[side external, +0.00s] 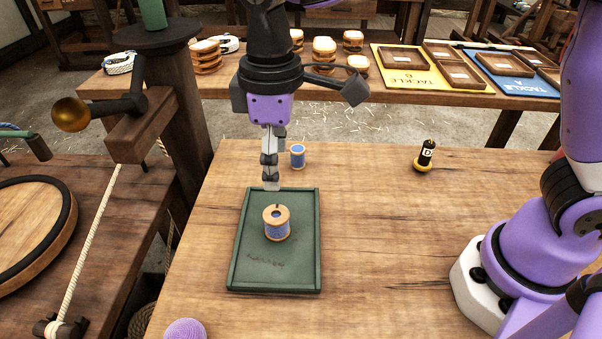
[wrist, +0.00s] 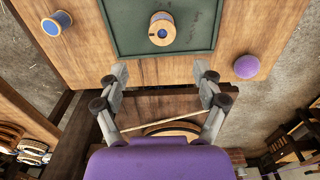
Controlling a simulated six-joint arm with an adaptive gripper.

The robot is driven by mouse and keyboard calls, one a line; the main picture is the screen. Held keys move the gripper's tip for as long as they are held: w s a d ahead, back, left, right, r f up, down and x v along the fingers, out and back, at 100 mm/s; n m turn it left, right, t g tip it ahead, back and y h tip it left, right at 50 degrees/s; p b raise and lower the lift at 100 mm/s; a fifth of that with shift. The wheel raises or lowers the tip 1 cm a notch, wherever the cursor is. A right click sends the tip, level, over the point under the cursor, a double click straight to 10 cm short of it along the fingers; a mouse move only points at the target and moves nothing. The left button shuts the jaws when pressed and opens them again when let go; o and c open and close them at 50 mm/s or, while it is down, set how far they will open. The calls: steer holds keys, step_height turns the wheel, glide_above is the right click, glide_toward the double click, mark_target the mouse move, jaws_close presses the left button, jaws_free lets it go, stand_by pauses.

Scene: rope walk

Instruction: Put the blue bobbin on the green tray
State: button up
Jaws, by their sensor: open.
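A blue bobbin (side external: 277,230) with wooden ends stands upright on the green tray (side external: 302,268). It also shows in the wrist view (wrist: 161,30), on the tray (wrist: 121,28). My gripper (side external: 271,186) is open and points down over the tray's far edge. In the wrist view its two fingers (wrist: 161,74) are spread with nothing between them, apart from both bobbins.
A purple ball (side external: 185,330) lies at the table's near left edge. A black bottle-like item with a yellow base (side external: 426,157) stands at the back right. The table between the tray and my base is clear. A dark wooden post stands left of the table.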

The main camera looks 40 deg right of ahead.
steer(key=s+d+r+m+t, duration=0.1)
steer(key=s+d+m, duration=0.3)
steer(key=d, duration=0.4)
steer(key=s+d+r+m+t, duration=0.2)
steer(key=s+d+m+t, duration=0.2)
steer(key=d, duration=0.5)
steer(key=shift+s+m, duration=0.4)
steer(key=shift+s, duration=0.55)
